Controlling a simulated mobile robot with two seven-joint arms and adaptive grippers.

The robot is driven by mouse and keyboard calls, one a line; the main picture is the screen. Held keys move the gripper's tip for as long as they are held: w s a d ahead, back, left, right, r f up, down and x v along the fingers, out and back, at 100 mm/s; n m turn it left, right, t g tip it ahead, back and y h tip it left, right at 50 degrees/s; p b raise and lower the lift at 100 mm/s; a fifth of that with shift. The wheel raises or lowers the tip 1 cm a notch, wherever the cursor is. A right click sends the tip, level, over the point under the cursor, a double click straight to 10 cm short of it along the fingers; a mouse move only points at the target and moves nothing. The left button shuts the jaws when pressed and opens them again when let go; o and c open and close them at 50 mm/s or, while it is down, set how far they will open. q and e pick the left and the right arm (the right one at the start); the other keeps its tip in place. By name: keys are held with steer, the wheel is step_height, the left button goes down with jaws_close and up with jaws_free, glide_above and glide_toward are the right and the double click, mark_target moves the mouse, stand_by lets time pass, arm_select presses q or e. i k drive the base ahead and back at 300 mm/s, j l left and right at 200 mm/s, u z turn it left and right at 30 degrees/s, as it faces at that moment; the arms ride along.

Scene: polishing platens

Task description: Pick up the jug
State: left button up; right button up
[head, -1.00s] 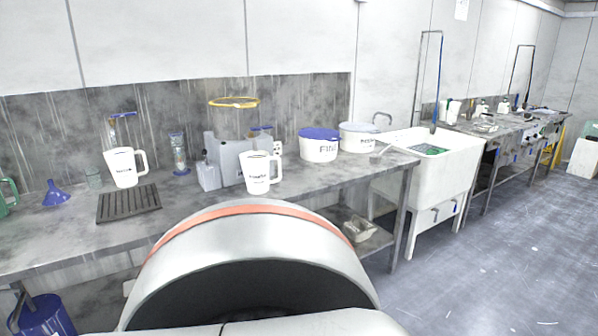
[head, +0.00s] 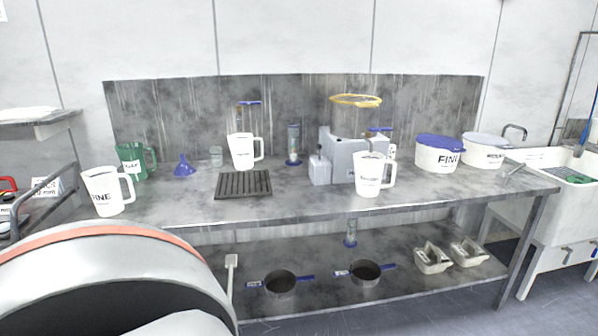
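Several jugs stand upright on the grey metal bench (head: 310,209) in the head view. A white jug marked FINE (head: 104,194) is at the left front. A green jug (head: 134,163) stands behind it. Another white jug (head: 241,153) is at the back behind a dark ribbed mat. A further white jug (head: 369,177) is at the front edge, right of centre. I cannot tell which one the task means. Neither of my grippers shows in the view.
A dark ribbed mat (head: 243,185), blue funnel (head: 184,166), grey machine (head: 345,150) and lidded white tub (head: 438,154) share the bench. The lower shelf holds pans (head: 280,283) and scoops (head: 432,259). A sink (head: 570,210) is at the right. My own arm link covers the lower left.

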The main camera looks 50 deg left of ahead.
mark_target(369, 167)
steer(key=u, duration=1.25)
